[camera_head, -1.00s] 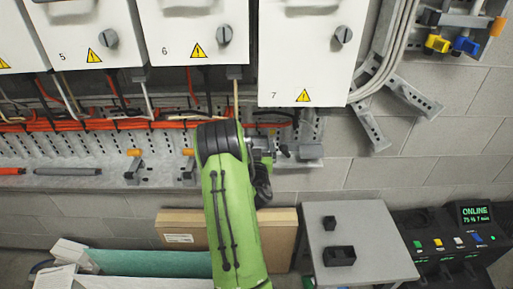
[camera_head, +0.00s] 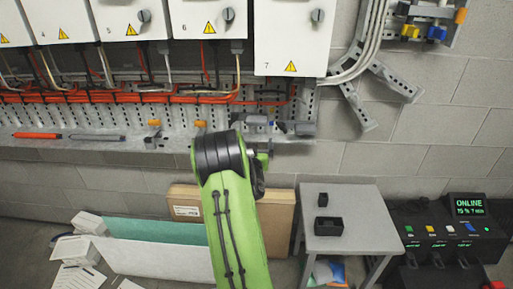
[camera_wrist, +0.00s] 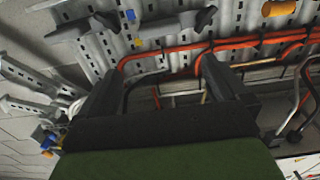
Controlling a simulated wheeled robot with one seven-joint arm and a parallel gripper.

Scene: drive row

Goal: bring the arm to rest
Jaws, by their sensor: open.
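My green arm rises from the bottom middle of the head view, bent at its black joint below the cable tray. In that view the gripper itself is mostly hidden behind the arm. In the wrist view my gripper (camera_wrist: 160,88) shows two dark fingers set wide apart, open with nothing between them. Behind the fingers are orange cables (camera_wrist: 180,50) and a perforated metal tray (camera_wrist: 100,50). I cannot tell how far the fingers are from the cables.
White numbered cabinets (camera_head: 292,38) line the wall above the cable tray (camera_head: 100,130). Below stand a grey table (camera_head: 365,235) with a small black box (camera_head: 328,227), a cardboard box (camera_head: 280,215) leaning on the wall, and a black charging unit (camera_head: 440,240) reading ONLINE.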

